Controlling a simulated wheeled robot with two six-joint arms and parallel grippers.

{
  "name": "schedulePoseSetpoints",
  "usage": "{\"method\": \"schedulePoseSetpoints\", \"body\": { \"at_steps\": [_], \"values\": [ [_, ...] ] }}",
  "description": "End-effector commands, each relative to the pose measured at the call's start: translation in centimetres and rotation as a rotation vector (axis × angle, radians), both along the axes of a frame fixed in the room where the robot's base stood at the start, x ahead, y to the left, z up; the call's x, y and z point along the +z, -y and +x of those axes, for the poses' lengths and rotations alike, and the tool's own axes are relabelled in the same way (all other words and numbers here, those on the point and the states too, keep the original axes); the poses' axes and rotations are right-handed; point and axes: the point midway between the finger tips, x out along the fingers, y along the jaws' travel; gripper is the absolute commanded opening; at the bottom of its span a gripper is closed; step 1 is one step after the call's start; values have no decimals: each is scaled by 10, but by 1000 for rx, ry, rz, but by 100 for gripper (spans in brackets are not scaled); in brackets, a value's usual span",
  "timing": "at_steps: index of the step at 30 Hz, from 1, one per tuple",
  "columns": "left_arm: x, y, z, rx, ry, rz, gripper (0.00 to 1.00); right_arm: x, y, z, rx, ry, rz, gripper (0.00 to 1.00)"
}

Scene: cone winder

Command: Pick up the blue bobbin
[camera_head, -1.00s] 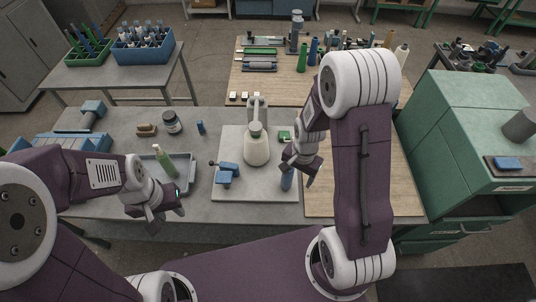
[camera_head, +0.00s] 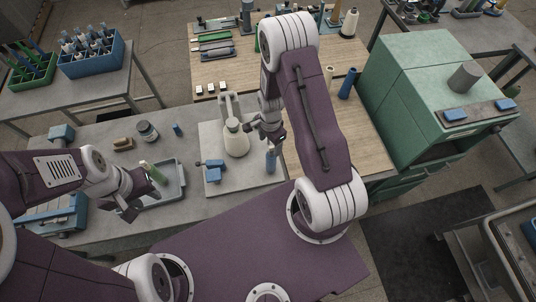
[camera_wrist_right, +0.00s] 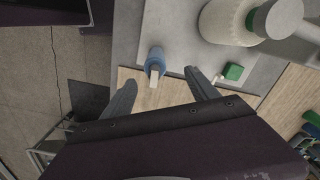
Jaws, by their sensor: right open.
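A small blue bobbin (camera_head: 270,160) stands at the right edge of the winder's pale base plate. It also shows in the right wrist view (camera_wrist_right: 156,63), between and just beyond the fingertips, with a pale pin or core at its end. My right gripper (camera_head: 271,137) is just behind and above it in the head view. In the wrist view the right gripper (camera_wrist_right: 161,79) is open and empty, its fingers apart from the bobbin. My left gripper (camera_head: 140,205) is open by the grey tray, with nothing seen in it.
The cone winder (camera_head: 235,140) with its cream cone stands left of the right gripper. A green block (camera_wrist_right: 233,72) lies near the right finger. Another taller blue bobbin (camera_head: 348,83) stands on the wooden board. A green cabinet (camera_head: 420,80) is at right.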

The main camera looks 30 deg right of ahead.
Motion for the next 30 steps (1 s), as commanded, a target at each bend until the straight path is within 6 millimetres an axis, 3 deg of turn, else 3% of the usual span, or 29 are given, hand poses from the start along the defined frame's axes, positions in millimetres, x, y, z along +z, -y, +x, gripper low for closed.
{"method": "schedulePoseSetpoints", "body": {
  "at_steps": [5,12,21,24,30],
  "values": [
    [5,0,0,0,-1,0,36,-2,1,0,-23,-2,1,68],
    [19,0,0,0,-1,0,36,-32,1,-1,-21,-4,0,68],
    [25,0,0,0,-1,0,36,-55,1,-6,-22,-6,1,68],
    [-6,0,0,0,-1,0,36,-82,2,-8,-21,-1,0,68],
    [-13,0,0,0,-1,0,36,-93,2,-8,-20,-1,0,68]
  ]
}}
